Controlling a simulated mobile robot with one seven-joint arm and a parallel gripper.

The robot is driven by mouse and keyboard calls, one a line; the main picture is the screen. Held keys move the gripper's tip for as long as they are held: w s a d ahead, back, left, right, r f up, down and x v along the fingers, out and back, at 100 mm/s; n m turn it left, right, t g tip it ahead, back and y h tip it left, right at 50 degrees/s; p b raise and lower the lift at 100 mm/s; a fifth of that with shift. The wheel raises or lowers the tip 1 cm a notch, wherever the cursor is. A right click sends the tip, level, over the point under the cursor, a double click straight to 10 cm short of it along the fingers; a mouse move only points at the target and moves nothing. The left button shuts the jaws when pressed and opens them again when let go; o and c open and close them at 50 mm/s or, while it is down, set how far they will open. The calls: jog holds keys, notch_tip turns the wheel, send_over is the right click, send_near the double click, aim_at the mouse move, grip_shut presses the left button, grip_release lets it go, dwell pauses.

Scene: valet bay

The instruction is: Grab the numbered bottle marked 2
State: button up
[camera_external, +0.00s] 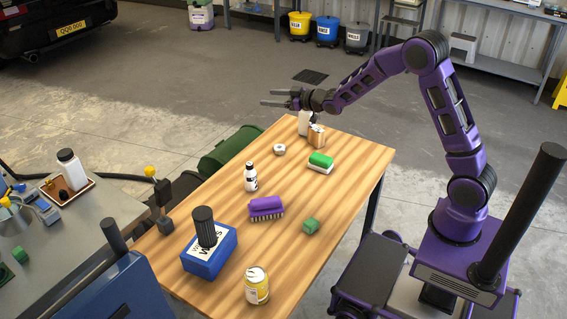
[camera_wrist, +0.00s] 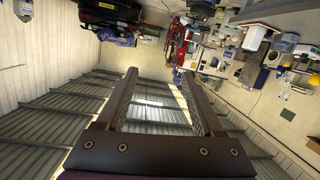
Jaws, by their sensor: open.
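A small white bottle with a black cap (camera_external: 251,179) stands upright on the wooden table, left of its middle. A dark mark shows on its label, but I cannot read a number. Another white bottle (camera_external: 304,124) stands at the far end of the table, partly hidden below my wrist; no number is readable on it. My gripper (camera_external: 268,98) is open and empty, above and beyond the table's far end, with its fingers pointing left, apart from both bottles. In the wrist view my gripper (camera_wrist: 160,74) shows two spread fingers with nothing between them.
The table (camera_external: 345,185) also carries a brown item (camera_external: 317,136), a green-topped sponge (camera_external: 320,162), a purple brush (camera_external: 266,208), a green cube (camera_external: 311,226), a blue box (camera_external: 209,254) and a yellow-labelled can (camera_external: 257,286). A grey bench (camera_external: 95,225) stands at left.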

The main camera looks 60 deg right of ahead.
aim_at(250, 176)
jog(key=s+a+f+g+y, duration=0.1)
jog(key=s+a+f, duration=0.25)
jog(key=f, duration=0.25)
jog(key=s+a+f+n+g+y, duration=0.1)
jog(key=s+a+f, duration=0.1)
jog(key=s+f, duration=0.25)
jog(key=s+a+f+g+y, duration=0.1)
jog(key=s+a+f, duration=0.2)
jog(key=f, duration=0.3)
jog(key=shift+a+r+b+x, duration=0.15)
jog(key=shift+r+x, duration=0.05)
jog(key=shift+x, duration=2.7)
jog(key=shift+a+r+b+x, duration=0.15)
jog(key=shift+r+x, duration=0.1)
jog(key=shift+x, duration=2.7)
jog(key=shift+a+r+b+x, duration=0.1)
jog(key=shift+r+x, duration=0.1)
jog(key=shift+x, duration=2.7)
jog(key=shift+w+r, duration=0.1)
jog(key=shift+w, duration=0.05)
grip_shut()
